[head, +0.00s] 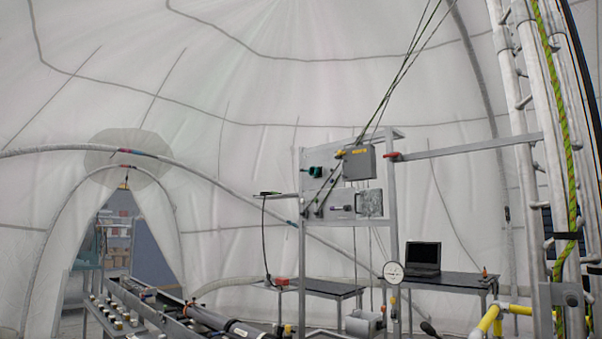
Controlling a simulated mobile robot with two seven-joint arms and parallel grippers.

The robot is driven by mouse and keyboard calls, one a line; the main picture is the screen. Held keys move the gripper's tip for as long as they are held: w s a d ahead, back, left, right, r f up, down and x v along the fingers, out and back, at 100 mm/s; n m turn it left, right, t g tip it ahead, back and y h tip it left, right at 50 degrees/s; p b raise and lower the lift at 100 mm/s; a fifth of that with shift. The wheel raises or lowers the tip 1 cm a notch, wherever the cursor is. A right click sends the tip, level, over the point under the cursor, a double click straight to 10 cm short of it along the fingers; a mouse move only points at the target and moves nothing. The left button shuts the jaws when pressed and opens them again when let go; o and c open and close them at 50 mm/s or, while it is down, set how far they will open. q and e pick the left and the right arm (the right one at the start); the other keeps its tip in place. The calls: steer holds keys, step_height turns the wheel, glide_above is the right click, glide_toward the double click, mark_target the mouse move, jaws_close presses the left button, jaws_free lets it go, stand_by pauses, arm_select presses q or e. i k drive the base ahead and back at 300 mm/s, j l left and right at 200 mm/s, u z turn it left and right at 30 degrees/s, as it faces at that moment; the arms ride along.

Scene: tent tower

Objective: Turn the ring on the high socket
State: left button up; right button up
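A grey metal frame (302,235) stands right of the middle in the head view and carries several fittings. A grey box (358,163) with a yellow label sits high on it. A teal fitting (314,171) juts out to the left of that box. A blue-tipped fitting (336,208) sits lower, beside a pale grey box (369,203). A red fitting (393,157) sits to the right of the upper box. I cannot tell which fitting is the high socket, and no ring can be made out at this size. Neither of my grippers is in view.
Dark tables (325,287) stand around the frame; the right one holds a laptop (423,257). A round gauge (393,272) stands in front. A long machine (165,310) fills the lower left. Yellow pipes (489,319) and a tall truss (545,130) stand at right.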

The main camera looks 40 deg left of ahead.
mark_target(316, 172)
steer(key=i+j, duration=0.1)
steer(key=j, duration=0.45)
steer(key=i+j+z, duration=0.1)
steer(key=j, duration=0.45)
steer(key=i+j, duration=0.15)
steer(key=j, duration=0.4)
steer(key=i+j+z, duration=0.1)
steer(key=j, duration=0.45)
